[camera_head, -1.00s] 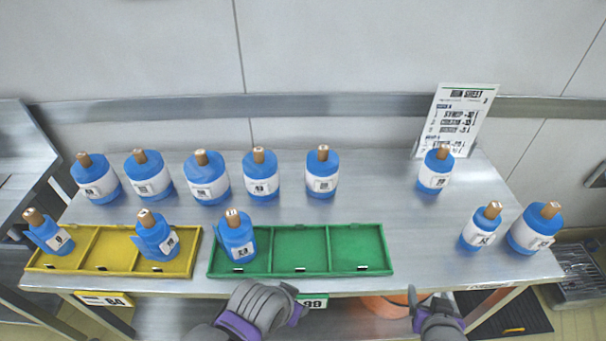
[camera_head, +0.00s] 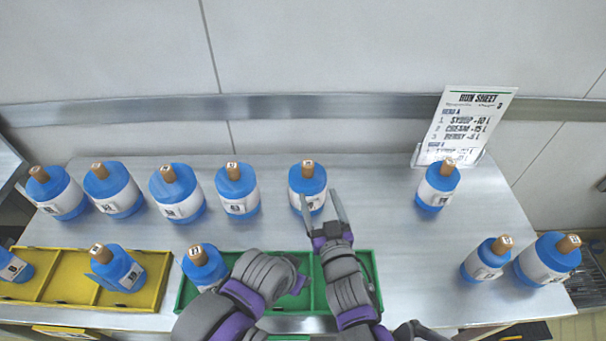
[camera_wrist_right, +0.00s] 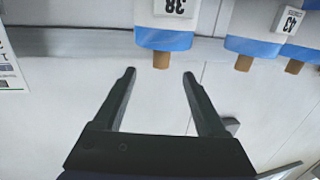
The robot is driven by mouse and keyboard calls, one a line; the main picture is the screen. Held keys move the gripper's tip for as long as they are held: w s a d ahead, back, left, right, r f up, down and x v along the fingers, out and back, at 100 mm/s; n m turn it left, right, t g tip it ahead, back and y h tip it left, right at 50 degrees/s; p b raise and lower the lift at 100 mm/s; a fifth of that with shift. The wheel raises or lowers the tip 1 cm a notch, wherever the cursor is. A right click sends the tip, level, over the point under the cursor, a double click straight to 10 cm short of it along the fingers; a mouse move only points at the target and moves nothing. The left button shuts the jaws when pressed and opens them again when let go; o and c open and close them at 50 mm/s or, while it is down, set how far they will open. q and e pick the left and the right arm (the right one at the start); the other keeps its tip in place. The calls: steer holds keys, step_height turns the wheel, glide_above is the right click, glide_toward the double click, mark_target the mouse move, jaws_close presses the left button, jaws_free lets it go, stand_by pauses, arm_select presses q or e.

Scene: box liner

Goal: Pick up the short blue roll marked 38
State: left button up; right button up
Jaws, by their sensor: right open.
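The short blue roll marked 38 (camera_head: 307,178) stands upright in the back row, with a white band and a brown core end on top. It shows upside down at the top of the right wrist view (camera_wrist_right: 166,39), where the 38 is legible. My right gripper (camera_head: 319,201) is open and empty, right in front of the roll and slightly to its right. In the wrist view the open fingers (camera_wrist_right: 159,73) point at the roll, its brown core just beyond the gap. My left arm reaches in low; its gripper cannot be made out.
Several other blue rolls stand left of it, the nearest marked 43 (camera_head: 237,188). One stands by the run sheet (camera_head: 465,125), two at right (camera_head: 487,260). Yellow (camera_head: 62,278) and green (camera_head: 368,268) trays line the front edge.

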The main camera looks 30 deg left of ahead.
mark_target(309, 173)
arm_select(q)
steer(key=shift+w+a, duration=0.15)
steer(key=shift+r, duration=0.15)
steer(key=shift+r+p, duration=0.35)
steer(key=shift+p, duration=0.1)
arm_select(e)
steer(key=x, duration=0.5)
steer(key=shift+w+a+r, duration=0.1)
steer(key=shift+w+a, duration=0.05)
arm_select(q)
steer(key=shift+w+r+p, duration=0.15)
steer(key=shift+r+p, duration=0.5)
steer(key=shift+r, duration=0.1)
arm_select(e)
steer(key=shift+x, duration=2.7)
steer(key=shift+a, duration=0.15)
steer(key=shift+c, duration=0.4)
jaws_close()
